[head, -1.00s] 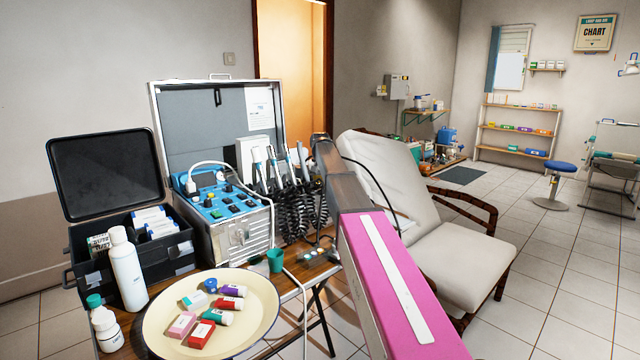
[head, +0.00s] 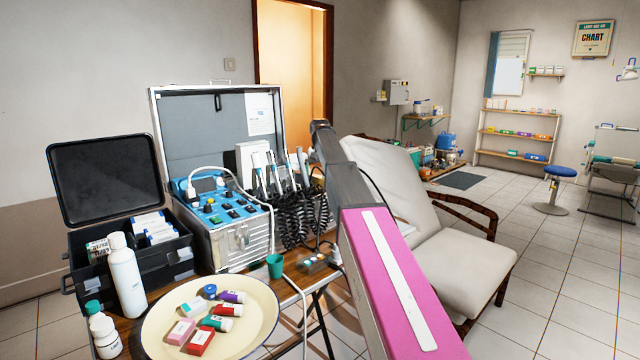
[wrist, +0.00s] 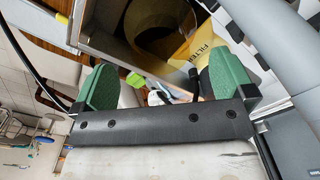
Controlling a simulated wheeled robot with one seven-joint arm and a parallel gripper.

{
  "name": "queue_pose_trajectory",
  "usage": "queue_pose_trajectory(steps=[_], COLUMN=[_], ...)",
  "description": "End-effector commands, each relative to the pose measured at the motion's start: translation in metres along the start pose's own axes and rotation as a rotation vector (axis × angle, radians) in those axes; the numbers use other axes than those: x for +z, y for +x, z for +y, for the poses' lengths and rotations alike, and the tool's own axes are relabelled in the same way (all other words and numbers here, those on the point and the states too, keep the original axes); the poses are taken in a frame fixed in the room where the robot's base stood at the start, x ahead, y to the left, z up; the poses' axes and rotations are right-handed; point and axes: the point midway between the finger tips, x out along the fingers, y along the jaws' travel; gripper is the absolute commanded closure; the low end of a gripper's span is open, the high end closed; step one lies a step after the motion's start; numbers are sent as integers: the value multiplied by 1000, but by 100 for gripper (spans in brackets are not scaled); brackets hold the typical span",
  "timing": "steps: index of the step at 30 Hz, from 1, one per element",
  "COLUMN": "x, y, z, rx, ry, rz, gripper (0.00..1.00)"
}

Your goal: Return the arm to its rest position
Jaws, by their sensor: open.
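My arm, with a pink link and a dark grey wrist part, reaches from the lower right of the head view up toward the dental unit. My gripper (wrist: 172,88) shows in the wrist view with two green fingers spread wide apart. It is open, with nothing held between the fingers. In the head view the fingers are hidden behind the arm and cannot be made out. Beyond the fingers, the wrist view shows a dark opening with a yellow part labelled FILTER (wrist: 203,50).
A cream tray (head: 262,325) with several small boxes and bottles stands on the wooden table, beside a white bottle (head: 126,275) and a green cup (head: 275,266). The open case with the blue dental unit (head: 215,215) stands behind. A white reclining chair (head: 465,245) is at right.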

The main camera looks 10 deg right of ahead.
Motion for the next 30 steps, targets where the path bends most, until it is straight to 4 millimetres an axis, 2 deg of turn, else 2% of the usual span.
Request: queue_pose_trajectory(steps=[3, 9, 21, 30], x=[0, 0, 4, 32], y=[-18, -32, -32, -32], z=[0, 0, 2, 30], rx=[0, 0, 0, 0], ry=[0, 0, 0, 0], rz=[0, -1, -2, -1], gripper=[0, 0, 0, 0])
